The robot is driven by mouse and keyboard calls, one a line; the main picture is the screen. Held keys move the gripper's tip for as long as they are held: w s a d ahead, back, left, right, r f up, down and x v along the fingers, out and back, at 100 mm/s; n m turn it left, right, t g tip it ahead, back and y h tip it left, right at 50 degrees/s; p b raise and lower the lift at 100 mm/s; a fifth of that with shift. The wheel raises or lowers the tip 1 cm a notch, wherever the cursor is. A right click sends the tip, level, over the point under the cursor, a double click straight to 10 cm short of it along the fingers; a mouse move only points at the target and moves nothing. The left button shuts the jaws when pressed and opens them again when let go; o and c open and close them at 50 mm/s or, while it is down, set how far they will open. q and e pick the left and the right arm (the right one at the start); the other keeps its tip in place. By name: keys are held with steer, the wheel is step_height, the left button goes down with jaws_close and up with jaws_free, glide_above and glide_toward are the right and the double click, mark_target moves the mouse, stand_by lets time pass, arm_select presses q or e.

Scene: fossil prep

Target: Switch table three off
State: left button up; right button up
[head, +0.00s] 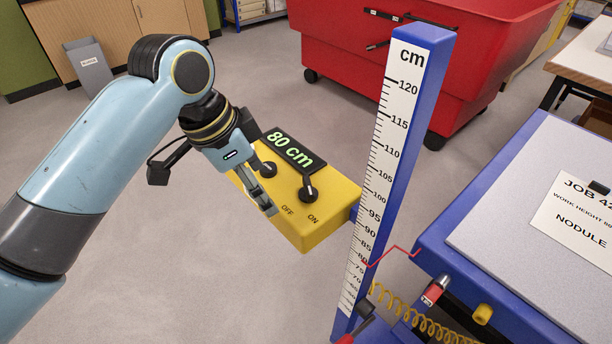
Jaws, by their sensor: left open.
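A yellow control box (325,228) is fixed beside the blue post of the table at the right. Its dark display (290,150) reads 80 cm in green. A black switch lever (308,191) stands on its top face, behind the printed words OFF and ON; its exact setting is hard to tell. My left gripper (266,207) is open and empty, pointing down over the left part of the box, left of the lever. Whether it touches the box is unclear. My right gripper is not in view.
A blue post with a cm scale (388,150) rises right of the box. The blue-edged table (500,215) bears a JOB card (582,220). A coiled yellow hose (405,312) hangs below. A red wheeled bin (350,60) stands behind.

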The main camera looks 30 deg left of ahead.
mark_target(308, 185)
arm_select(q)
steer(key=w+r+m+h, duration=0.1)
steer(key=w+r+m, duration=0.2)
steer(key=w, duration=0.4)
steer(key=x, duration=0.7)
steer(key=d+x, duration=0.1)
steer(key=x, duration=0.2)
steer(key=shift+d+f+p, duration=0.1)
steer(key=shift+f+p, duration=0.2)
steer(key=c, duration=1.2)
